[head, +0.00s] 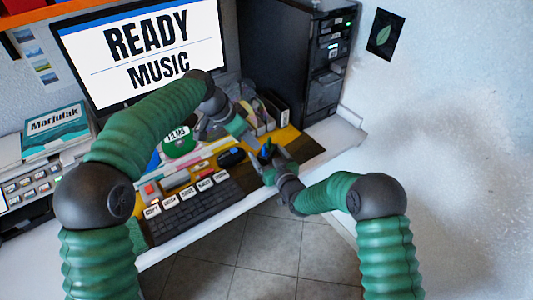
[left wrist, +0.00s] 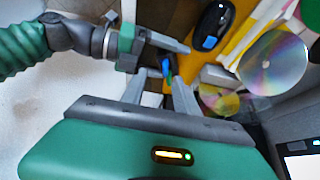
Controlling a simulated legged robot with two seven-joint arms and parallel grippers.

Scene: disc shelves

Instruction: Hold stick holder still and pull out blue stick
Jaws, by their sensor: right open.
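The stick holder (head: 266,156) is small and dark, near the desk's front edge in the head view. A blue stick (head: 267,145) shows at its top, with some green beside it; it also shows in the left wrist view (left wrist: 168,66). My right gripper (head: 267,163) is open at the holder, its fingers on either side; I cannot tell whether they touch it. My left gripper (left wrist: 158,72) is open, fingertips close to the blue stick and coming from above. The holder's body is mostly hidden by fingers in the left wrist view.
A keyboard (head: 196,209) lies to the left, with a black mouse (head: 231,157) behind it. Shiny discs (left wrist: 273,63) lie on the right in the left wrist view. A monitor (head: 145,45) and black computer tower (head: 300,60) stand at the back. The floor is beyond the desk's front edge.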

